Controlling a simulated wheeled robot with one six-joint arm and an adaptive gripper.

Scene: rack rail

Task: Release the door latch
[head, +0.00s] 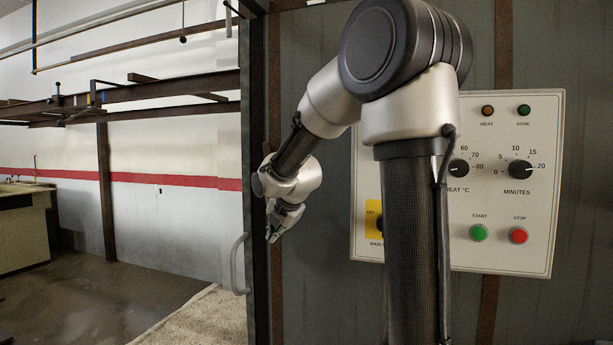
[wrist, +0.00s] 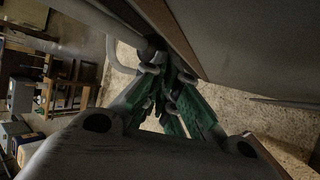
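My gripper (head: 272,238) hangs at the left edge of a grey upright panel, pointing down. In the wrist view its green-lined fingers (wrist: 167,78) draw close together toward their tips. Whether a gap remains between the tips is too dark to tell. A pale curved bar handle (head: 238,265) stands below and left of the gripper in the head view. It also shows in the wrist view (wrist: 118,62), beyond the fingertips. A small dark rounded part (wrist: 152,50) sits by the panel edge just past the tips. I cannot tell whether it is the latch or whether the fingers touch it.
A white control panel (head: 540,240) with dials and buttons is on the grey wall at right, partly hidden by my arm. Open floor (head: 110,290) lies at left. A bench (head: 25,235) stands at the far left. Brown steel beams (head: 150,92) run overhead.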

